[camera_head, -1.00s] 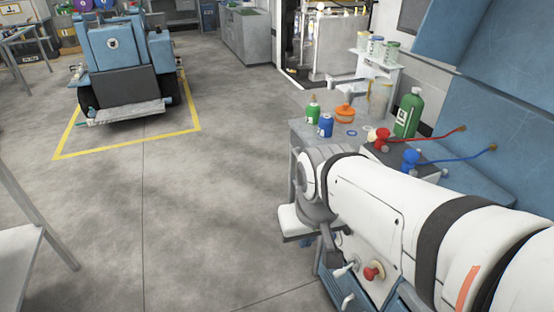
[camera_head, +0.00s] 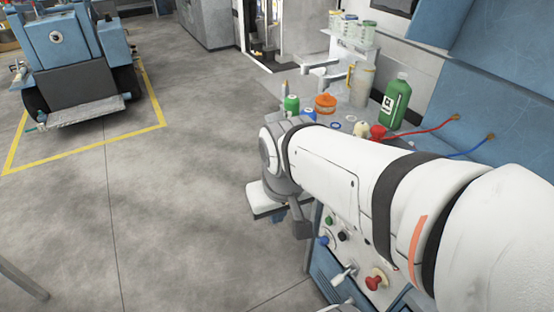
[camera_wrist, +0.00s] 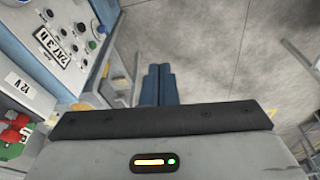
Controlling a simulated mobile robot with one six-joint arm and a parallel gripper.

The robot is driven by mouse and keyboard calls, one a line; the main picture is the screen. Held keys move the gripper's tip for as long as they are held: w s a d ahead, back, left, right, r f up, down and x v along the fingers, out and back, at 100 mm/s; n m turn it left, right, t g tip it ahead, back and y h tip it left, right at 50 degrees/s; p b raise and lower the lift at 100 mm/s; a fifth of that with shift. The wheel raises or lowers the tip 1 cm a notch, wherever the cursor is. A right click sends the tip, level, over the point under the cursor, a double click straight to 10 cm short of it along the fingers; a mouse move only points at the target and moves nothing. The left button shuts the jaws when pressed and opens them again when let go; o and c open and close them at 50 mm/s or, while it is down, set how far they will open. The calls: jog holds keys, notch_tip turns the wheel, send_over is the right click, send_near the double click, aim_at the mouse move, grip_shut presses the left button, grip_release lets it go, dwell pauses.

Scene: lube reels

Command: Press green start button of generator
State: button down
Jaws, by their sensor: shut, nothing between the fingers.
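The generator's control panel (camera_head: 352,258) is in the lower right of the head view, partly covered by my arm. A small green button (camera_head: 328,220) is near its upper left edge, above a blue knob (camera_head: 324,241) and beside a black one (camera_head: 341,236). My gripper (camera_wrist: 157,72) is shut and empty, pointing past the panel's right side, apart from the button. In the head view my gripper (camera_head: 301,229) hangs just left of the panel.
A red knob (camera_head: 375,279) sits lower on the panel. Bottles, including a green bottle (camera_head: 395,102), stand on the surface behind my arm. A blue machine (camera_head: 72,65) stands inside yellow floor lines at left. The floor between is clear.

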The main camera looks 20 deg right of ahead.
aim_at(326, 221)
jog(key=w+d+f+n+g+h+b, duration=0.2)
jog(key=d+f+n+h+b, duration=0.1)
jog(key=f, duration=0.4)
jog(key=w+d+f+n+g+h+b, duration=0.2)
jog(key=d+f+n+g+h+b, duration=0.15)
jog(key=f, duration=0.35)
jog(key=w+d+f+n+g+h+b, duration=0.2)
jog(key=d+f+h+b, duration=0.15)
jog(key=f, duration=0.35)
jog(key=w+f+n+t+h+b, duration=0.2)
jog(key=w+f+n+t+h, duration=0.1)
jog(key=f, duration=0.6)
jog(key=w+f+n+t+h+b, duration=0.3)
jog(key=w+f+n, duration=0.3)
jog(key=f+n, duration=0.2)
jog(key=shift+w+a+f+t+h, duration=0.35)
jog(key=shift+f+t+h, duration=0.25)
jog(key=shift+t+h, duration=0.25)
jog(key=shift+g, duration=0.3)
jog(key=d, duration=0.4)
jog(key=w+d, duration=0.1)
jog(key=d, duration=0.8)
jog(key=shift+w+d, duration=0.3)
jog(key=shift+d, duration=0.1)
jog(key=shift+w, duration=0.15)
